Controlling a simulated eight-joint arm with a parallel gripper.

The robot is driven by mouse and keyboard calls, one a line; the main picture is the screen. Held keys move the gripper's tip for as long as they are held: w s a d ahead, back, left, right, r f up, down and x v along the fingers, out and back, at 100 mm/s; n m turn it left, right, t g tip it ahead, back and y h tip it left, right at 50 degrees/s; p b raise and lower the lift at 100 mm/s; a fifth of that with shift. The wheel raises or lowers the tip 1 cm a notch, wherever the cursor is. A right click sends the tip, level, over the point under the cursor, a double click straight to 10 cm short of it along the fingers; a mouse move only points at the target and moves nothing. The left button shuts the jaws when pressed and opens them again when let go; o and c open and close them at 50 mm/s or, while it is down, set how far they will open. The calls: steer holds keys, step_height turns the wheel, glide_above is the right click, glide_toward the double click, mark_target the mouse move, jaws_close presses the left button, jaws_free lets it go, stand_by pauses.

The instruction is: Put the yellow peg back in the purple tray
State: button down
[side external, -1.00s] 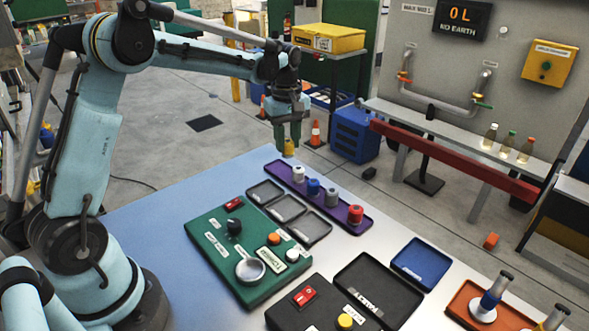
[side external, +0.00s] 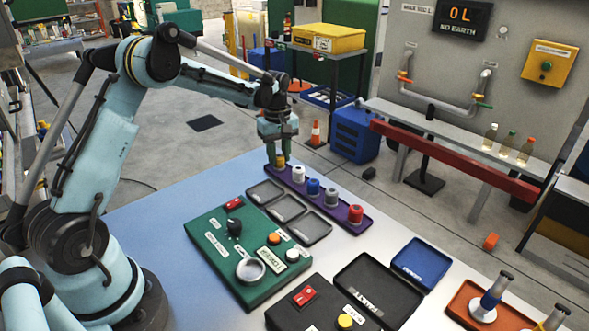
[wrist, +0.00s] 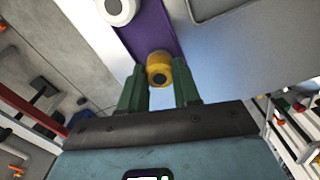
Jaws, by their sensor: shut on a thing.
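The yellow peg (side external: 281,161) is between the fingers of my gripper (side external: 281,157), which is shut on it, at the far left end of the purple tray (side external: 351,224). In the wrist view the yellow peg (wrist: 160,72) shows between the green fingertips of my gripper (wrist: 160,88), over the end of the purple tray (wrist: 150,35). I cannot tell whether the peg touches the tray floor. A white peg (side external: 298,175), a blue peg (side external: 313,187), a grey peg (side external: 333,197) and a red peg (side external: 355,214) stand in a row along the tray.
Dark empty trays (side external: 288,209) lie beside the purple tray. A green control panel (side external: 208,250) with a round metal cup (side external: 250,270) is nearer. A blue tray (side external: 421,263) and an orange tray (side external: 462,302) are at the right. The table is clear at the left.

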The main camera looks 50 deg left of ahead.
mark_target(279, 155)
steer(key=shift+f, duration=0.1)
steer(key=c, duration=0.8)
jaws_free()
step_height(279, 155, up, 12)
steer(key=s+d+r+m+t, duration=0.3)
steer(key=s+d+r+m, duration=0.2)
steer(key=s+d+m, duration=0.3)
steer(key=s+d+f+m+t, duration=0.2)
steer(key=s+d+m, duration=0.1)
steer(key=s+d, duration=0.1)
steer(key=s+d+f+m+t, duration=0.2)
steer(key=s+d+f+m, duration=0.1)
steer(key=s, duration=0.3)
steer(key=shift+s+d+f+m, duration=0.25)
steer(key=shift+s+d+m, duration=0.05)
steer(key=shift+d+m, duration=0.25)
